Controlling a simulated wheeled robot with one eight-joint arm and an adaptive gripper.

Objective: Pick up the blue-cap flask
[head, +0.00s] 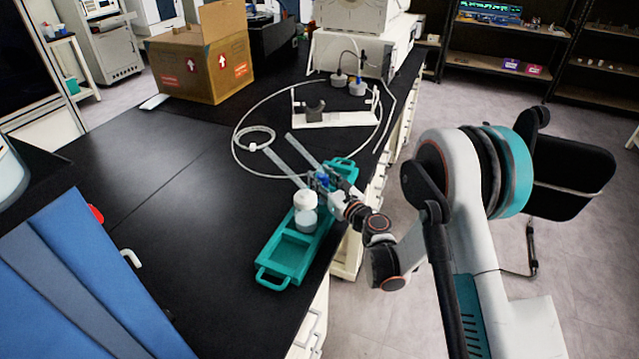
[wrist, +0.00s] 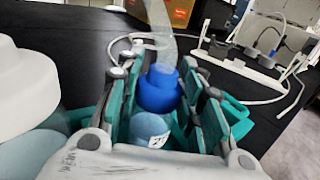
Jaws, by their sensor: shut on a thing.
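The blue-cap flask (wrist: 160,92) is between the two fingers of my gripper (wrist: 162,95) in the wrist view, with the fingers shut on it around the blue cap. In the head view the blue cap (head: 322,178) shows only partly, and the fingers hide most of the flask. My gripper (head: 325,182) is over the far part of the teal tray (head: 280,258). A clear tube rises from the cap area. I cannot tell whether the flask's base rests in the tray.
A white-capped flask (head: 305,210) stands in the tray, close to my gripper. A cardboard box (head: 200,60) stands at the back left. The black bench is clear at left.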

